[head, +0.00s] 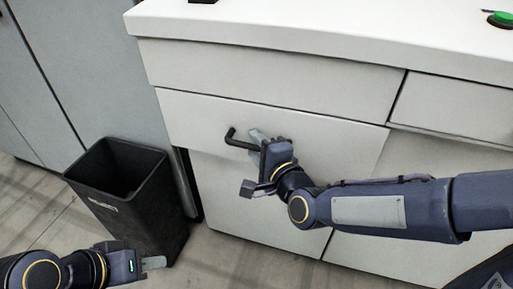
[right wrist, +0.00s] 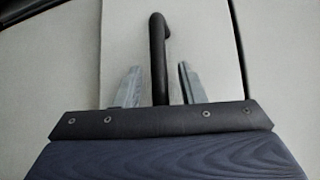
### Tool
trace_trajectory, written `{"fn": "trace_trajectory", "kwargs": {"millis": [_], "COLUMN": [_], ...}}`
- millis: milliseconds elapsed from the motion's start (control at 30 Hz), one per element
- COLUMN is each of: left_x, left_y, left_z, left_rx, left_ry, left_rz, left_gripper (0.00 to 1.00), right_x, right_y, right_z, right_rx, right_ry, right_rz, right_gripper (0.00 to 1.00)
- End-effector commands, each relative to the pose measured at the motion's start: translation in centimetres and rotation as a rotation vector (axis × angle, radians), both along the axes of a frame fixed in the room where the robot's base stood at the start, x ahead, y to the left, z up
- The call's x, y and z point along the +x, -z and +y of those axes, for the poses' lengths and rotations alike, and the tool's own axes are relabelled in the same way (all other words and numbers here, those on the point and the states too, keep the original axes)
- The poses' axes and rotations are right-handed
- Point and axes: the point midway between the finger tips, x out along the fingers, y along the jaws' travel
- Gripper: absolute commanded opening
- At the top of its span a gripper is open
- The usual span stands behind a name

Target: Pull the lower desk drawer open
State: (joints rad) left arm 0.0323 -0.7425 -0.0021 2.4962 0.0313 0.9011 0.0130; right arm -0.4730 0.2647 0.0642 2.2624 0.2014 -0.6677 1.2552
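The white desk (head: 270,60) has an upper drawer front and, below it, a lower drawer front (head: 200,112) with a black bar handle (head: 236,140). I cannot tell whether this lower drawer stands slightly out. My right gripper (head: 256,137) is at the handle, partly covering it in the head view. In the right wrist view, the handle (right wrist: 158,55) runs between the two grey fingers (right wrist: 156,88), with a gap on each side, so the gripper is open around it. My left gripper (head: 154,263) is low at the left, away from the desk; its finger gap is unclear.
A black open bin (head: 130,190) stands on the floor left of the desk, close to my left gripper. Grey cabinets (head: 85,60) stand behind it. A green button (head: 502,19) is on the desktop at the right. Some floor in front of the desk is clear.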

Motion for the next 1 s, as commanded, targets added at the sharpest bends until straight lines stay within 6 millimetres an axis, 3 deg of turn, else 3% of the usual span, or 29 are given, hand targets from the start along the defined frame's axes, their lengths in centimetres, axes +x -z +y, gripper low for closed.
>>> {"fn": "trace_trajectory", "kwargs": {"millis": [267, 533, 1000], "left_x": [-0.01, -0.01, -0.01], "left_y": [0.02, 0.03, 0.37], "left_z": [-0.01, 0.00, 0.00], "left_rx": [0.000, 0.000, 0.000], "left_ry": [0.000, 0.000, 0.000], "left_rz": [0.000, 0.000, 0.000], "left_gripper": [0.36, 0.36, 0.36], "right_x": [0.16, 0.14, 0.13], "right_y": [0.04, 0.04, 0.19], "right_z": [0.08, 0.07, 0.05], "right_rx": [-0.001, -0.001, -0.001], "right_ry": [0.000, 0.000, 0.000], "right_rz": [0.000, 0.000, 0.000], "right_gripper": [0.36, 0.01, 0.00]}}
